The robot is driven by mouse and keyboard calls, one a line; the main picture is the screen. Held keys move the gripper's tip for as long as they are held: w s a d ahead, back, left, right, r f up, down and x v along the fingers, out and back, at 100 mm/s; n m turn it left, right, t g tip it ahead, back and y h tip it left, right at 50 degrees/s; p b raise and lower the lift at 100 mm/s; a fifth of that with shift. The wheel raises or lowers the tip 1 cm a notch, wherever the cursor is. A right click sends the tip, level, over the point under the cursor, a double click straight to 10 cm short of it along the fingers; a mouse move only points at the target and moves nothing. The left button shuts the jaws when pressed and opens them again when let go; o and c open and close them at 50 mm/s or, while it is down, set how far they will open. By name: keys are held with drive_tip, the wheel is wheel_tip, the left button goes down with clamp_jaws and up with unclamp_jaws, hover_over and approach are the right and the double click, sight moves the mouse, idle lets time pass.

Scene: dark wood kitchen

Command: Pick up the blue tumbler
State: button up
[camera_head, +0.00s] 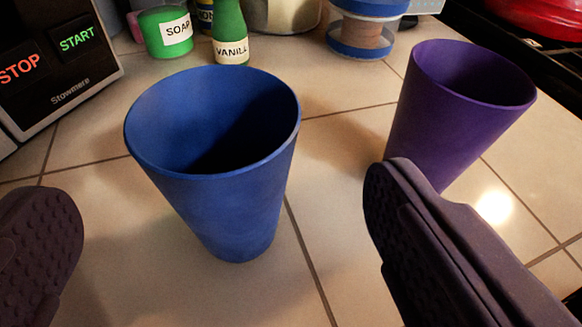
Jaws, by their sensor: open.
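The blue tumbler (226,199) stands upright and looks empty on the tiled counter, a little left of the middle of the view. My gripper (225,215) is open, with one dark, ridged finger at the lower left and the other at the lower right. The tumbler shows between the two fingers and a little beyond them, with clear gaps on both sides. I see no contact. Nothing hides the tumbler.
A purple tumbler (450,115) stands close behind the right finger. A black appliance (50,60) with STOP and START labels is at the left. A green soap container (165,32) and green vanilla bottle (229,30) stand behind. A stovetop with a red pot (545,15) is at the upper right.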

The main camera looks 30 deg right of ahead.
sight(222, 103)
drive_tip(key=b+x, duration=0.1)
drive_tip(key=x, duration=0.1)
drive_tip(key=b+x, duration=0.1)
drive_tip(key=x, duration=0.2)
drive_tip(key=b+x, duration=0.1)
drive_tip(key=x, duration=0.2)
drive_tip(key=shift+a, duration=0.3)
drive_tip(key=c, duration=0.9)
drive_tip(key=shift+o, duration=0.2)
drive_tip(key=shift+r, duration=0.15)
